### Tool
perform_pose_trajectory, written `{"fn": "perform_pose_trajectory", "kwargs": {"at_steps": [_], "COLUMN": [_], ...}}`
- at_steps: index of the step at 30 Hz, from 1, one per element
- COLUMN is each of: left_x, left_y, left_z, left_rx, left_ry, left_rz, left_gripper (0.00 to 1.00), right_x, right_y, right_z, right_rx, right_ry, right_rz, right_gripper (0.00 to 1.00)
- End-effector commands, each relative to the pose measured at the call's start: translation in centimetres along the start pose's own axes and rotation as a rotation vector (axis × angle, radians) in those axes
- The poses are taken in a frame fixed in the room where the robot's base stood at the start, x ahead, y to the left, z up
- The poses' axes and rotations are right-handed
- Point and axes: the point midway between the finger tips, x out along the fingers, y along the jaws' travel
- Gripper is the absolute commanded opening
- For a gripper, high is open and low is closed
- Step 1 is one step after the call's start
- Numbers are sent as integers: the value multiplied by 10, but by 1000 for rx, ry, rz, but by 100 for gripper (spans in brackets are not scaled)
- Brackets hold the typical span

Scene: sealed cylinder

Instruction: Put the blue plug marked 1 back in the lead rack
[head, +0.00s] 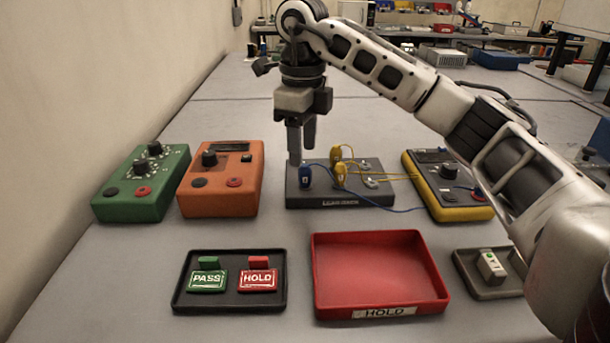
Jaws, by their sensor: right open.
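The lead rack (340,198) is a dark grey block in the middle of the table. A blue plug (305,177) stands upright at its left end; its number is too small to read. A blue lead (402,210) runs from the rack toward the yellow meter. Two yellow plugs stand near the rack's middle, one behind (335,155) and one in front (341,173). My right gripper (301,156) points down with its fingers open, just above and behind the blue plug, apparently apart from it. My left gripper is out of view.
An orange box (222,190) and a green box (140,187) stand left of the rack, the yellow meter (447,186) right. In front lie a black tray (230,303) with PASS and HOLD tags, a red HOLD tray (375,275) standing empty, and a small grey tray (495,292).

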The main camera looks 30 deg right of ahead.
Motion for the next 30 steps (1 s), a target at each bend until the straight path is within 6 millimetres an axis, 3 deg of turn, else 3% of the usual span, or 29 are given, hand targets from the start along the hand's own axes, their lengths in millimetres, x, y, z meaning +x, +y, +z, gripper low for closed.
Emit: {"fn": "perform_pose_trajectory", "kwargs": {"at_steps": [9,20,21,26,30], "left_x": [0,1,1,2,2], "left_y": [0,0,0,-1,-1], "left_z": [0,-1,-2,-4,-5], "left_rx": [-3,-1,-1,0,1], "left_ry": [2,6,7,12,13], "left_rz": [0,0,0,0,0], "left_gripper": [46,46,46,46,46], "right_x": [43,46,46,46,46], "right_y": [3,3,3,3,3], "right_z": [-7,-6,-6,-6,-6], "right_rx": [0,0,0,0,0], "right_ry": [3,1,1,1,1], "right_rz": [1,0,0,1,1], "right_gripper": [46,46,43,0,0]}}
